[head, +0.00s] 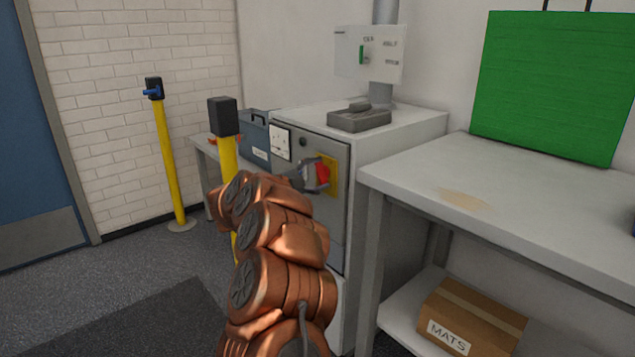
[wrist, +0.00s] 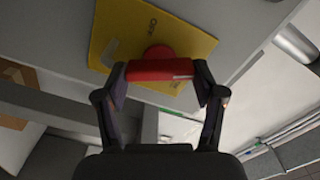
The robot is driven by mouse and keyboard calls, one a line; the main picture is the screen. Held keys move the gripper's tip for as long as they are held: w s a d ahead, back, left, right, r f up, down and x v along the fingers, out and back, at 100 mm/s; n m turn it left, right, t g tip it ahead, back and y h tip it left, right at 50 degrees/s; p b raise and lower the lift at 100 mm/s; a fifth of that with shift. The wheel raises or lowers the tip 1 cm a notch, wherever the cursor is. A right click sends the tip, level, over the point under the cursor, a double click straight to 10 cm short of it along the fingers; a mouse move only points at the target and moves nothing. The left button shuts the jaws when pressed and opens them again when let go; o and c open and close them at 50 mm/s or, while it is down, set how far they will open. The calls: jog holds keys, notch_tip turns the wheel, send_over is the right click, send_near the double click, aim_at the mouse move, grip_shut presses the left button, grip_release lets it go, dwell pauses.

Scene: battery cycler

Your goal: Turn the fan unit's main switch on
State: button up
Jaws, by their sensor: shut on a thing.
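The fan unit (head: 352,180) is a grey and white cabinet against the wall. Its main switch is a red rotary handle (head: 323,175) on a yellow plate (head: 332,167) on the front panel. In the wrist view the red handle (wrist: 160,70) lies between my fingertips, on the yellow plate (wrist: 196,45) with small lettering, partly readable. My gripper (wrist: 160,72) is shut on the red handle, one finger at each end. In the head view my gripper (head: 312,176) is at the switch, and my copper-coloured arm hides part of the cabinet's lower front.
A yellow post (head: 229,155) with a black top stands just left of the cabinet, close to my arm. A second post (head: 167,150) stands further back. A workbench (head: 530,200) is on the right, with a cardboard box (head: 470,315) below. A grey device (head: 360,118) lies on the cabinet.

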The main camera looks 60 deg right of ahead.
jog(key=shift+m+b, duration=0.35)
jog(key=shift+m, duration=0.15)
jog(key=o, duration=1.1)
jog(key=shift+o, duration=0.2)
jog(key=v, duration=1.2)
jog(key=shift+c, duration=0.4)
